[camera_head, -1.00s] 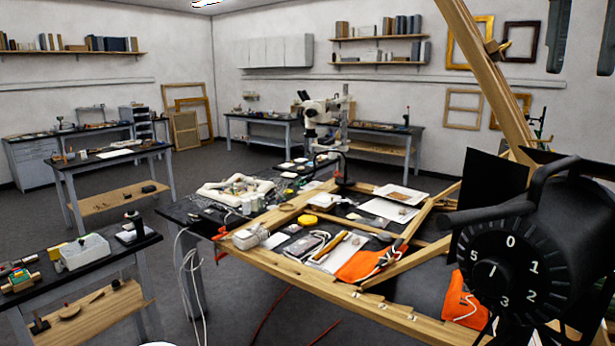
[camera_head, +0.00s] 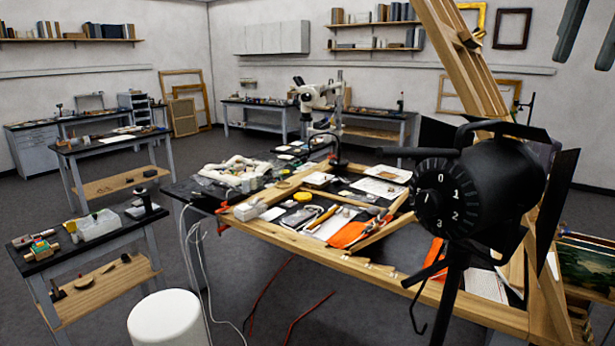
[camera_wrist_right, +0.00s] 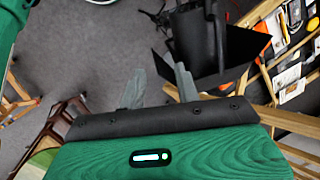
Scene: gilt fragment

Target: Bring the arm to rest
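My right gripper (camera_head: 583,64) hangs at the top right corner of the head view, two grey fingers pointing down with a gap between them. In the right wrist view my right gripper (camera_wrist_right: 160,68) shows the same two fingers apart, with nothing between them. Beyond the fingers there is grey floor and a black studio lamp (camera_wrist_right: 190,38). The lamp (camera_head: 480,185) stands at the right in the head view, below the gripper and apart from it in the picture. My left gripper is not in view.
A worktable with a wooden frame (camera_head: 300,243) and many small tools fills the middle. A white round stool (camera_head: 165,320) is at the bottom. A tall wooden easel post (camera_head: 460,60) rises behind the lamp. Cables lie on the floor. Open floor (camera_head: 225,160) shows between the tables.

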